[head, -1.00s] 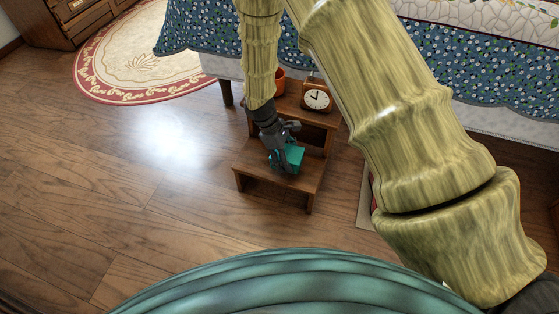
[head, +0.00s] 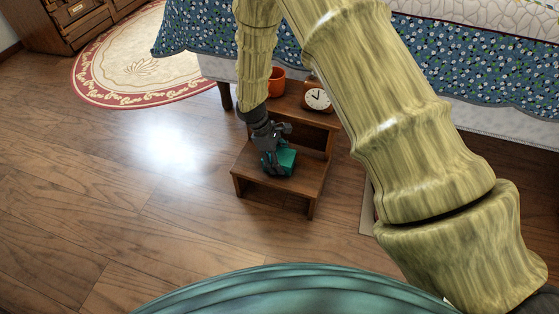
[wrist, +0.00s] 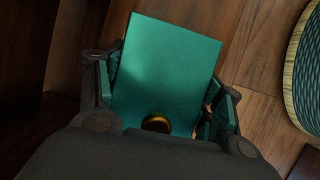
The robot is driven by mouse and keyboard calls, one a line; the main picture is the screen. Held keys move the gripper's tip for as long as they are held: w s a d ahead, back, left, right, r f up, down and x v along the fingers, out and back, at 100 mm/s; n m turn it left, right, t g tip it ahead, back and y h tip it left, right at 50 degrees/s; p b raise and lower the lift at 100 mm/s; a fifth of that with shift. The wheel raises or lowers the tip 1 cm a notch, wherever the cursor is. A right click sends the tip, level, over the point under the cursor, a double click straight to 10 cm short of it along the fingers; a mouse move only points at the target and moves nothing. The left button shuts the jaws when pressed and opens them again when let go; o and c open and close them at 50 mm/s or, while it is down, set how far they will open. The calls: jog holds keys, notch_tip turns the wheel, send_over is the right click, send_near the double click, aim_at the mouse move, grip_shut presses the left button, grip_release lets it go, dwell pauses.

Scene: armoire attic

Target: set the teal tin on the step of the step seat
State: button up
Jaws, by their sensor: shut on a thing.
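The teal tin (head: 287,161) is a small box at the lower step (head: 303,184) of the wooden step seat (head: 291,122). My gripper (head: 276,163) is shut on the tin from above and partly hides it. In the wrist view the tin (wrist: 168,70) fills the space between the two fingers, with a round brass-coloured piece at its near edge. The tin is over the step; I cannot tell whether its underside touches the wood.
An orange pot (head: 276,82) and a wooden clock (head: 317,95) stand on the seat's upper level. A bed with a blue floral cover (head: 460,80) is behind. An oval rug (head: 135,60) lies at upper left. The floor left of the seat is clear.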

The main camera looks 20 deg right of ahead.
jog(key=o, duration=1.2)
jog(key=shift+f, duration=0.1)
jog(key=shift+c, duration=0.2)
jog(key=p+v, duration=0.6)
jog(key=v, duration=0.6)
jog(key=shift+p, duration=0.3)
jog(key=shift+a, duration=0.1)
